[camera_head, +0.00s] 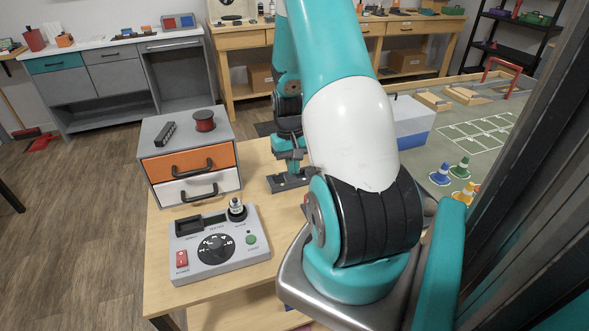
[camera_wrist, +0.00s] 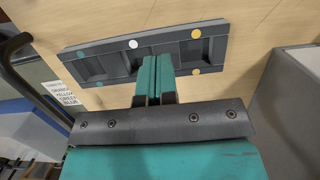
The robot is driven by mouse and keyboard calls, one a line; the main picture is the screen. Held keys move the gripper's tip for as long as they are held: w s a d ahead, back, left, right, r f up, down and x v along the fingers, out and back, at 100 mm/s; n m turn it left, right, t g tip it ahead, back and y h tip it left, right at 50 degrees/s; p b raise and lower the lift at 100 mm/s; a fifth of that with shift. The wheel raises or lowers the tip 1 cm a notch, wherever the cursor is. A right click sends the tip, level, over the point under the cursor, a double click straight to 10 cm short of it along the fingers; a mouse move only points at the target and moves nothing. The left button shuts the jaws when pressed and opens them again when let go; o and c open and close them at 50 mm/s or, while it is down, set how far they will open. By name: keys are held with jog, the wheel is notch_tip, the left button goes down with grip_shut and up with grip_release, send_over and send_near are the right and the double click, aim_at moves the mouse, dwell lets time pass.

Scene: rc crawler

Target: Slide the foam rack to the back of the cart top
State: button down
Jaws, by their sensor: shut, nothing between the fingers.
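The foam rack is a dark grey slab with recessed slots, lying flat on the light wooden cart top (camera_head: 255,160). In the head view the rack (camera_head: 279,185) is partly hidden behind my arm and gripper. In the wrist view the rack (camera_wrist: 110,64) spans the upper middle, slightly tilted, with white, yellow and blue dots along its edges; its slots look empty. My gripper (camera_head: 294,172) points down at the rack in the head view. In the wrist view its teal fingers (camera_wrist: 155,66) are shut together, empty, overlapping the rack's middle. I cannot tell whether they touch it.
A drawer unit (camera_head: 190,158) with orange and white drawers stands left of the rack. A control box (camera_head: 215,243) with a dial stands in front. A blue and white box (camera_head: 410,120) and small cones (camera_head: 460,167) are to the right. Bare wood surrounds the rack.

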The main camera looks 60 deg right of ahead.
jog(key=shift+s+a+r, duration=0.15)
jog(key=shift+s+a, duration=0.3)
jog(key=shift+s, duration=0.15)
jog(key=shift+w+f, duration=0.1)
jog(key=shift+f, duration=0.85)
jog(key=shift+f, duration=0.1)
